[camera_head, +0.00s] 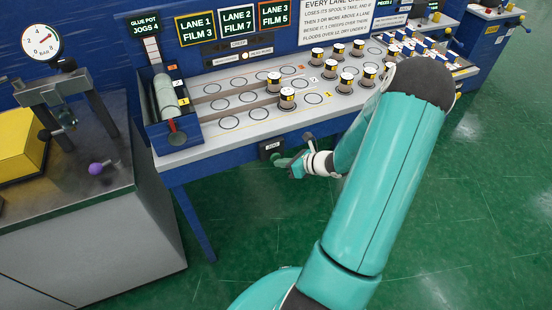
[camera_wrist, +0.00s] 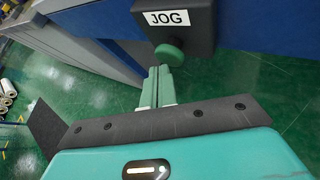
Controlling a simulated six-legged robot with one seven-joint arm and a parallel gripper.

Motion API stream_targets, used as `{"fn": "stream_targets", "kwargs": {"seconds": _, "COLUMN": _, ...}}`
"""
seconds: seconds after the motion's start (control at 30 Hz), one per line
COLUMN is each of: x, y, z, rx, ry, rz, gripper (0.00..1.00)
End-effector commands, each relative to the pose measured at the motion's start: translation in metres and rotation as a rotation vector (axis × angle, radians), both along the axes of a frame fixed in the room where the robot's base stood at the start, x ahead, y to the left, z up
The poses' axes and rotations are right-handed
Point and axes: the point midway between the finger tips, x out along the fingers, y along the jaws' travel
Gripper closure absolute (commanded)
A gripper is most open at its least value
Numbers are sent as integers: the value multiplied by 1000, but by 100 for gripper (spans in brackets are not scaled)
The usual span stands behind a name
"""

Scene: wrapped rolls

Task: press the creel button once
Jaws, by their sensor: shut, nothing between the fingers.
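A green round button (camera_wrist: 168,54) sticks out of a dark box (camera_wrist: 196,22) labelled JOG in the wrist view. The box (camera_head: 270,148) is on the front edge of the blue bench in the head view. I cannot read the word creel on any button. My gripper (camera_wrist: 157,72) is shut and empty, its fingertips right by the button's lower side; I cannot tell whether they touch it. In the head view my gripper (camera_head: 289,166) is just in front of the box, below the bench top.
The bench top (camera_head: 215,140) holds several wrapped rolls (camera_head: 288,98) and printed circles. Signs give lane film numbers and "glue pot jogs 4" (camera_head: 145,24). A grey cabinet (camera_head: 90,225) with a purple knob (camera_head: 97,168) and a gauge (camera_head: 42,42) stands left. Green floor (camera_head: 235,215) is clear.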

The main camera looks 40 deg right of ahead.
Motion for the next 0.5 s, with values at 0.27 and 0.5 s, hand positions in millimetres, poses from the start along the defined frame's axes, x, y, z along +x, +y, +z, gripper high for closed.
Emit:
{"fn": "stream_targets", "kwargs": {"seconds": 0.27, "x": -9, "y": 2, "z": 0, "rx": -1, "ry": 0, "rz": -1, "gripper": 100}}
{"fn": "stream_targets", "kwargs": {"seconds": 0.5, "x": -10, "y": 3, "z": 0, "rx": -1, "ry": 1, "rz": -1, "gripper": 100}}
